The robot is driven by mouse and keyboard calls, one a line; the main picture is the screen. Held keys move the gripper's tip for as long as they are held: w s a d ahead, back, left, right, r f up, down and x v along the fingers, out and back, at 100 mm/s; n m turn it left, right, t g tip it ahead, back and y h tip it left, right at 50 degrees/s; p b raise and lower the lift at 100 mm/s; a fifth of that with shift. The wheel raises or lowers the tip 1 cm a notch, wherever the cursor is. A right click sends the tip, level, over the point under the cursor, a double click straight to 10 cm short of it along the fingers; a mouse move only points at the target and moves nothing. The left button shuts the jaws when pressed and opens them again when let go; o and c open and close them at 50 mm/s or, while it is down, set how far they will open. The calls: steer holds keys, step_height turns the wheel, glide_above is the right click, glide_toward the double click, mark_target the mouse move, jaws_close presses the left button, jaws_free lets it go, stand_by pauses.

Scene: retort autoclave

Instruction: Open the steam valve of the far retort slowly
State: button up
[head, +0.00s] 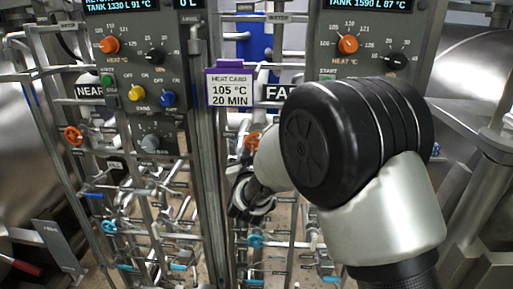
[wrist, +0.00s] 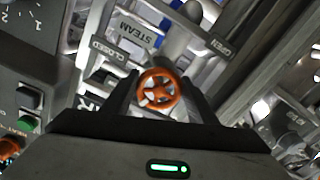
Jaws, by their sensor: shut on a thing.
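The orange steam valve wheel (wrist: 157,91) sits between the two fingers of my gripper (wrist: 160,100) in the wrist view. My gripper is shut on this wheel. A STEAM label (wrist: 137,31) is above it, with a CLOSED sign (wrist: 108,51) to the upper left and an OPEN sign (wrist: 222,48) to the upper right. In the head view an orange wheel (head: 252,140) shows under the FAR sign (head: 279,93), partly hidden by my arm. The wheel's turn angle cannot be told.
The far control panel (head: 373,45) reads 1590 L, 87 °C. The near panel (head: 142,60) has its own orange wheel (head: 73,136) at left. A heat card (head: 229,88) reads 105 °C, 20 MIN. Pipes and blue-handled valves (head: 255,241) crowd the space below.

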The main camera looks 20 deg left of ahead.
steer(key=n, duration=0.3)
steer(key=n+p, duration=0.1)
steer(key=n, duration=0.2)
steer(key=shift+d+r, duration=0.15)
steer(key=shift+r, duration=0.05)
steer(key=n+p, duration=0.1)
steer(key=n, duration=0.2)
steer(key=n+p, duration=0.2)
steer(key=n, duration=0.1)
steer(key=shift+r+n, duration=0.2)
steer(key=shift+n, duration=0.2)
steer(key=n+p, duration=0.1)
steer(key=n, duration=0.1)
steer(key=n+p, duration=0.1)
steer(key=n, duration=0.1)
steer(key=shift+r+n+p, duration=0.2)
steer(key=shift+n+p, duration=0.1)
steer(key=shift+p, duration=0.05)
steer(key=n+p, duration=0.2)
steer(key=n, duration=0.3)
steer(key=shift+p, duration=0.3)
steer(key=shift+n, duration=0.3)
steer(key=o, duration=1.1)
steer(key=shift+s, duration=0.1)
steer(key=b+v, duration=0.1)
steer(key=v, duration=1.6)
steer(key=shift+s, duration=0.1)
